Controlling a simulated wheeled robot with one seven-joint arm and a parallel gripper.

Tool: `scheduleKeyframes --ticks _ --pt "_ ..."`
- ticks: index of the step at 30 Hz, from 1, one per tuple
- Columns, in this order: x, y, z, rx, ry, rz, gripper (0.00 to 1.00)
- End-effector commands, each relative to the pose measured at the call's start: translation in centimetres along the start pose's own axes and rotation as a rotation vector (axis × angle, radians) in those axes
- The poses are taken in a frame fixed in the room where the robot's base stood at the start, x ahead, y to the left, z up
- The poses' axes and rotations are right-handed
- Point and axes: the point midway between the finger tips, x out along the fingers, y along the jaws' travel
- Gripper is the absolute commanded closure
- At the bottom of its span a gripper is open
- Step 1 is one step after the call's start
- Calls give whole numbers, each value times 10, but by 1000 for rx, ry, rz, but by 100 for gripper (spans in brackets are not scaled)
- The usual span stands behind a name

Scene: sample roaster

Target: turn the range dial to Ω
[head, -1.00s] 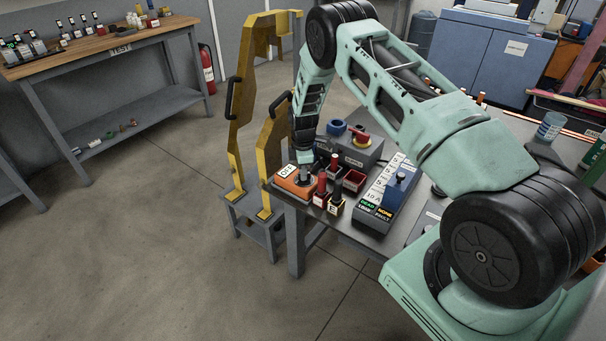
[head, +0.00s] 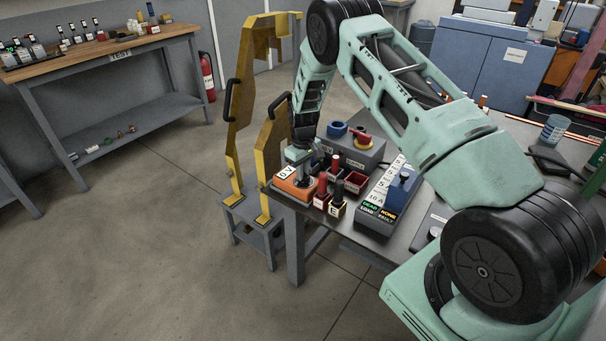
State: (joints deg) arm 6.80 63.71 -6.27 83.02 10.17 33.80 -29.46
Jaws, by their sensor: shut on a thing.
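The orange meter (head: 292,189) sits at the near left corner of the grey bench. Its white display (head: 284,173) appears to read "0 V". My gripper (head: 301,168) points down over the meter and is shut on the dial. The gripper covers much of the dial, and its pointer and the marks around it, including Ω, are too small or hidden to read.
Red and black probes (head: 336,190) stand in holders close right of the meter. Behind is a grey box (head: 357,150) with a red knob. A blue-topped unit (head: 401,190) stands further right. A yellow frame (head: 240,120) rises just left of the bench.

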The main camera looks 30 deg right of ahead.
Motion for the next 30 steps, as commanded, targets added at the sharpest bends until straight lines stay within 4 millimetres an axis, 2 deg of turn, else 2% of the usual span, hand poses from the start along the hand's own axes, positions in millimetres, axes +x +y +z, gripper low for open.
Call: scheduleKeyframes --ticks 18,30 --pt "0 2 0 574 1 1 100" --pt "0 4 1 825 1 1 100"
